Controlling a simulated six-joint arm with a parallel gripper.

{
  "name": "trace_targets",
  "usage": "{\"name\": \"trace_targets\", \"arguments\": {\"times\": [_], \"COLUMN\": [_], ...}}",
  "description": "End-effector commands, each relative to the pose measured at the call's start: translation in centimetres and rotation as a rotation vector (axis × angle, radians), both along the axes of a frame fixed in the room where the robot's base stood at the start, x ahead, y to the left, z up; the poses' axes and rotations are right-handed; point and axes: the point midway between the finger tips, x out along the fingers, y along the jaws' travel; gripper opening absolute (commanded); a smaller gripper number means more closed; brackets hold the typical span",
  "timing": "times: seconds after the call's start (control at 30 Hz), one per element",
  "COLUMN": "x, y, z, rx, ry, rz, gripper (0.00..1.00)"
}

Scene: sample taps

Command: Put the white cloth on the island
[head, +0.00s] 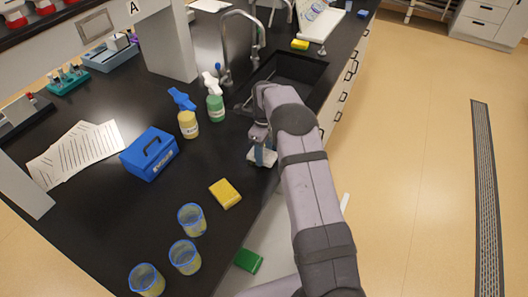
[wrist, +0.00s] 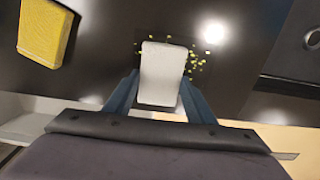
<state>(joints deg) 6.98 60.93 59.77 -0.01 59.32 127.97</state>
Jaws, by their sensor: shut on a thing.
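The white cloth (wrist: 162,72) is a small pale rectangular pad between the two blue fingers of my gripper (wrist: 155,95) in the wrist view. My gripper is shut on it. In the head view, the cloth (head: 262,157) shows under my gripper (head: 263,148), at the front edge of the black island top (head: 120,190), just in front of the sink. Small yellow-green crumbs (wrist: 195,62) lie on the black top around the cloth in the wrist view. I cannot tell whether the cloth touches the top.
A yellow sponge (head: 225,193) lies left of my gripper. Spray bottles (head: 215,108), a blue box (head: 150,153) and several blue-rimmed beakers (head: 192,219) stand on the top. The sink (head: 285,75) with its tap lies behind. A green sponge (head: 248,260) is lower, beyond the edge.

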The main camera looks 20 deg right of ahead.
Motion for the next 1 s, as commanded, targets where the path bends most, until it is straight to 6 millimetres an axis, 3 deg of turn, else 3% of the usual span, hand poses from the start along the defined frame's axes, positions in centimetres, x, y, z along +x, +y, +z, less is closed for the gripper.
{"name": "trace_targets", "arguments": {"times": [0.13,0.53,0.57,0.6,1.0], "x": [0.0,0.0,0.0,0.0,0.0], "y": [0.0,0.0,0.0,0.0,0.0], "z": [-1.0,-1.6,-1.5,-1.5,-1.1], "rx": [0.0,0.0,0.0,0.0,0.0], "ry": [0.0,-0.001,-0.001,-0.001,-0.001], "rz": [0.0,0.0,0.0,0.0,0.0], "gripper": [0.29,0.29,0.57,0.67,0.69]}}
